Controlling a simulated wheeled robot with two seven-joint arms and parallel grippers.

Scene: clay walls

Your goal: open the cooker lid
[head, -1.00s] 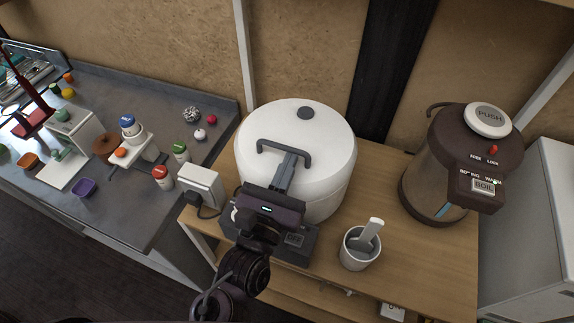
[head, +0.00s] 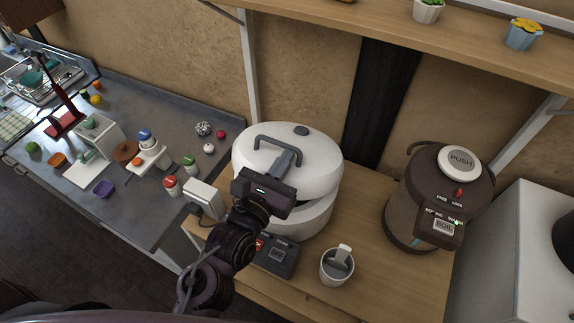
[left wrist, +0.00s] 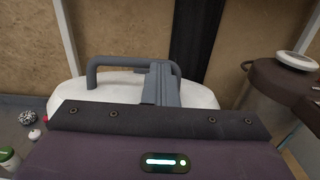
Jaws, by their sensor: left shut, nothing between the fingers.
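The white cooker has a domed lid (head: 320,165) with a grey handle (head: 262,141) and a round grey knob at its back. The lid's front edge stands tilted up, with a dark gap between it and the white cooker body (head: 305,222). My left gripper (head: 287,160) is shut with nothing between its fingers. Its fingers reach up at the right end of the handle, which also shows in the left wrist view (left wrist: 95,78). Whether the fingers touch the handle or lid I cannot tell. The gripper hides the lid's front left. My right gripper is not in view.
A grey cup (head: 336,268) with a paddle stands in front right of the cooker. A brown boiler (head: 410,215) stands further right. A white boxy device (head: 204,199) is at the left. A shelf (head: 400,25) runs overhead.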

